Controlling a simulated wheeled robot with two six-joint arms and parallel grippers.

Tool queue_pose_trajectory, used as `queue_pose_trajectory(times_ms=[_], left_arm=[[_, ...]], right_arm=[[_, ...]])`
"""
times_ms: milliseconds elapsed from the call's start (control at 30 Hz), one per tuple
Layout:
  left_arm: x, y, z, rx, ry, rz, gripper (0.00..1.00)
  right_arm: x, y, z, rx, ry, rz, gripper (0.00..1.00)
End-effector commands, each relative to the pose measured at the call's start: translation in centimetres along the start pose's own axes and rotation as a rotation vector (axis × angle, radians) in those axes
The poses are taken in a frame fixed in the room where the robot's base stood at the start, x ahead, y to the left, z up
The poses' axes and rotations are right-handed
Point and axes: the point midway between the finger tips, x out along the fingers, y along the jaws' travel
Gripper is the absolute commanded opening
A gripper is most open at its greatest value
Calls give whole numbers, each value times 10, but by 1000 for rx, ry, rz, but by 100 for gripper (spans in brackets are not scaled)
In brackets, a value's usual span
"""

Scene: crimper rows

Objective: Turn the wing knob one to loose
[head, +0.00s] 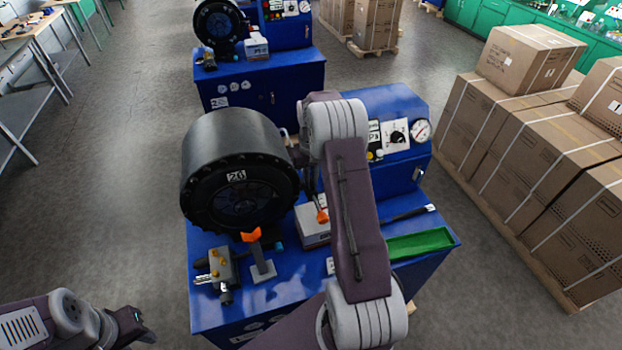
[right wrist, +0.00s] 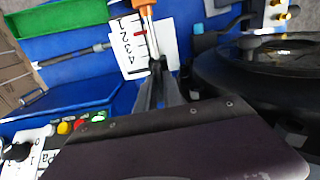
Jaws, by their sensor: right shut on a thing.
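An orange wing knob (head: 322,215) stands over a white box (head: 313,238) on the front of the near blue machine; its top end shows in the right wrist view (right wrist: 147,3). My right gripper (head: 318,203) reaches down and is shut on this knob; my wrist hides most of the hold. A second orange winged piece (head: 251,235) sits on a grey bracket, left of it and apart from the gripper. A white scale card (right wrist: 137,48) with numbers 1 to 4 and a red mark lies beside the fingers. My left gripper (head: 140,331) is low at the left, its fingers unclear.
A big black crimper head (head: 240,165) labelled 26 stands left of the right gripper. A valve block (head: 220,264) with brass fittings is at the front left. A green tray (head: 420,243) lies at right. A gauge panel (head: 395,137) is behind; cartons (head: 540,165) stand right.

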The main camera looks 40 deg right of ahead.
Motion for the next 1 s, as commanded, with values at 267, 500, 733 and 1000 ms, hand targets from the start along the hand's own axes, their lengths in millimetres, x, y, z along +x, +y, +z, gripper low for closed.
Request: queue_pose_trajectory(times_ms=[267, 500, 733, 1000], left_arm=[[0, 0, 0, 0, 0, 0, 36], [0, 0, 0, 0, 0, 0, 36], [10, 0, 1, 0, 0, 0, 36], [20, 0, 2, 0, 0, 0, 36]], right_arm=[[2, 0, 3, -2, -10, -1, 30], [1, 0, 1, -1, -5, 0, 33], [-20, 0, -1, -1, 3, 1, 33], [-76, 0, 0, -1, -1, 0, 33]])
